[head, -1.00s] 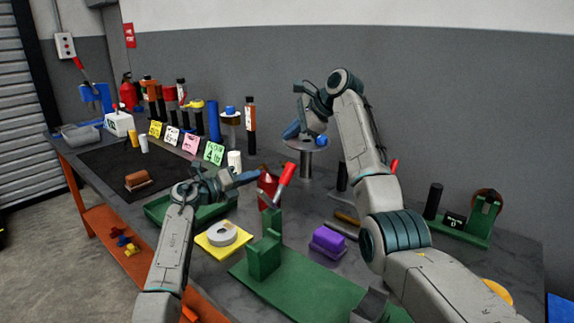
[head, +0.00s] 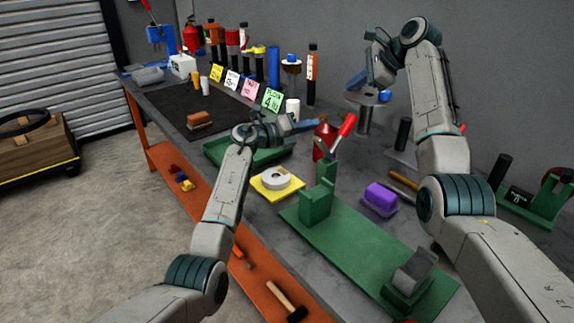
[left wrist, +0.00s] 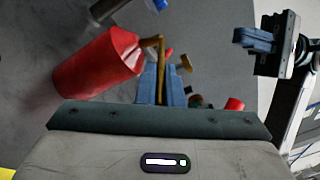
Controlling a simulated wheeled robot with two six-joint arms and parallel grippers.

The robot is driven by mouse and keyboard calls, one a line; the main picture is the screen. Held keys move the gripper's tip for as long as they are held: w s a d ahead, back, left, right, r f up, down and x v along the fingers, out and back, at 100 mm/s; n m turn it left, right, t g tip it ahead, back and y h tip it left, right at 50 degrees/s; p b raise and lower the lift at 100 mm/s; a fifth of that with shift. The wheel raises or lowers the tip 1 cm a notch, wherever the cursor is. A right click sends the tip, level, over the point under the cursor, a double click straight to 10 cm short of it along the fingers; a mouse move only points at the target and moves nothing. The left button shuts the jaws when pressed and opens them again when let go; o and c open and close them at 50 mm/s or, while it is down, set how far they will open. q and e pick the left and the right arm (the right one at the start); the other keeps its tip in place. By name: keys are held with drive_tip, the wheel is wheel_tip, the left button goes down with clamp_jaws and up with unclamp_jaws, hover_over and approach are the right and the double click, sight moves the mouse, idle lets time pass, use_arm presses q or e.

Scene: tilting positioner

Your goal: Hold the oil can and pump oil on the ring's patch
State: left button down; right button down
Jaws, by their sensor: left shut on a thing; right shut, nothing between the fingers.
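A red oil can (head: 322,141) stands out just beyond my left gripper (head: 308,125) in the head view. In the left wrist view the can (left wrist: 97,66) lies across the upper left, with a brass-coloured handle at the blue fingers (left wrist: 155,84). My left gripper is shut on it; the exact contact is partly hidden. A pale grey ring (head: 276,179) lies on a yellow mat (head: 262,190); I cannot make out a patch on it.
A green fixture (head: 345,250) with upright blocks runs along the front. A green tray (head: 220,153) is behind the ring. Bottles and note cards (head: 232,79) line the back. The dark mat (head: 180,110) is mostly clear.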

use_arm(q)
drive_tip(key=c, duration=1.6)
unclamp_jaws()
drive_tip(key=shift+c, duration=0.2)
drive_tip(key=shift+o, duration=0.7)
drive_tip(key=shift+f, duration=0.1)
